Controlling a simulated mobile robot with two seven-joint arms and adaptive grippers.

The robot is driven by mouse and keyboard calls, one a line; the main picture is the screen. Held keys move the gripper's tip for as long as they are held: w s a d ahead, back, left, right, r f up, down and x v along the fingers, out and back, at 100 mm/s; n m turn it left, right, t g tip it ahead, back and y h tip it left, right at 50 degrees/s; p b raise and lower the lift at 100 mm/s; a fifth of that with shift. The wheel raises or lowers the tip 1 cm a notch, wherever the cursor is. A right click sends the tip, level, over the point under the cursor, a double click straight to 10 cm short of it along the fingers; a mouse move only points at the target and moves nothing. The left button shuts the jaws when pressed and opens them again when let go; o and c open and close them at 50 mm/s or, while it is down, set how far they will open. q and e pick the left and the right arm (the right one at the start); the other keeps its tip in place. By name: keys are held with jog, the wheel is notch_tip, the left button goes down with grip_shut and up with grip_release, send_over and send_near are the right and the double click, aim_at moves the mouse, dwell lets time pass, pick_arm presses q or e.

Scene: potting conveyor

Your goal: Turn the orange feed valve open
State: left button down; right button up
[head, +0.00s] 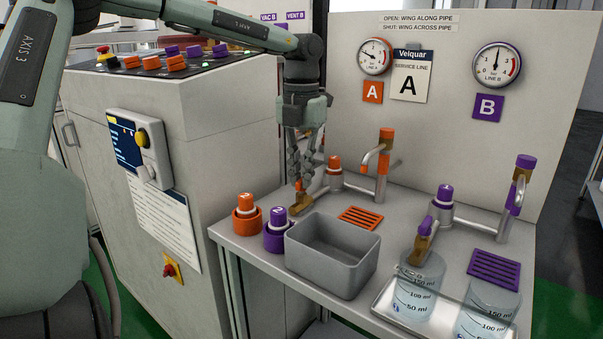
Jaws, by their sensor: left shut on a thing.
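The orange feed valve (300,208) is at the left end of the line A pipe, with a brass body and an orange wing. My left gripper (301,180) reaches down from above and is shut on the wing. The fingers hide much of the wing, so I cannot tell whether it lies along or across the pipe. The pipe runs right to an orange-banded spout (383,160). My right gripper is not in view.
A grey bin (333,266) stands just in front of the valve. Orange (247,215) and purple (278,232) capped bottles stand to its left. The purple valve (422,240) and measuring beakers (415,290) are to the right. The back panel (440,140) carries gauges.

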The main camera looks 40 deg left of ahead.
pick_arm(q)
jog(key=shift+m, duration=1.1)
jog(key=c, duration=1.6)
grip_release()
notch_tip(320, 180, up, 12)
